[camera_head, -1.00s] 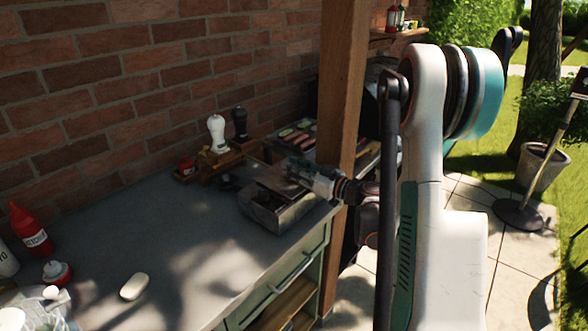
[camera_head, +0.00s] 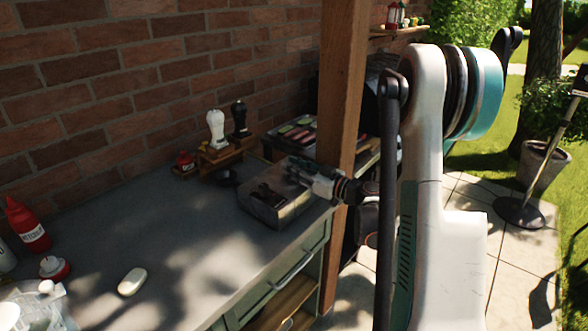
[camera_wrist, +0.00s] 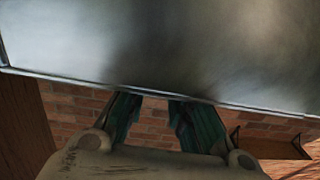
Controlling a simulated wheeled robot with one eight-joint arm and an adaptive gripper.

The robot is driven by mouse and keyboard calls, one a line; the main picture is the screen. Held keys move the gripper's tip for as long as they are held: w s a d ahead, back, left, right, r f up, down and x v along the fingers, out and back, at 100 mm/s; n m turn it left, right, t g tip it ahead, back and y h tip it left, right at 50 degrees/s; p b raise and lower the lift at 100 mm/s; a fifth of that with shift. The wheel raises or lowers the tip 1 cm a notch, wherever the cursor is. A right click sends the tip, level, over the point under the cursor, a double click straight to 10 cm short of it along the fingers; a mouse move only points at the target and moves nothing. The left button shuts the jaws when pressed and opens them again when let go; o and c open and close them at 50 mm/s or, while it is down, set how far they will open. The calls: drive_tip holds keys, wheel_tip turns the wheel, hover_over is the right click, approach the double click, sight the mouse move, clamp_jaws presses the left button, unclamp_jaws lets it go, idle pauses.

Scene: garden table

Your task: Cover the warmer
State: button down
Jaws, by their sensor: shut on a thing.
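The warmer (camera_head: 277,220) is a grey metal box near the right end of the counter. A flat, shiny metal lid (camera_wrist: 160,45) fills the upper part of the wrist view, with its near edge at my fingertips. My gripper (camera_head: 308,178) is over the right back side of the warmer. In the wrist view its two green fingers (camera_wrist: 155,104) are shut on the lid's edge. In the head view the lid seems to lie over the warmer's top, where dark shapes show, perhaps reflections. I cannot tell whether it is fully seated.
A wooden rack (camera_head: 218,155) with a white mill (camera_head: 216,128) and a black mill (camera_head: 239,118) stands behind the warmer. A wooden post (camera_head: 342,90) rises close to my gripper. A food tray (camera_head: 295,132) lies beyond. The counter's middle (camera_head: 170,215) is clear.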

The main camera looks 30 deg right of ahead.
drive_tip(key=c, duration=1.3)
unclamp_jaws()
drive_tip(key=shift+c, duration=0.2)
drive_tip(key=shift+s, duration=0.1)
drive_tip(key=v, duration=1.2)
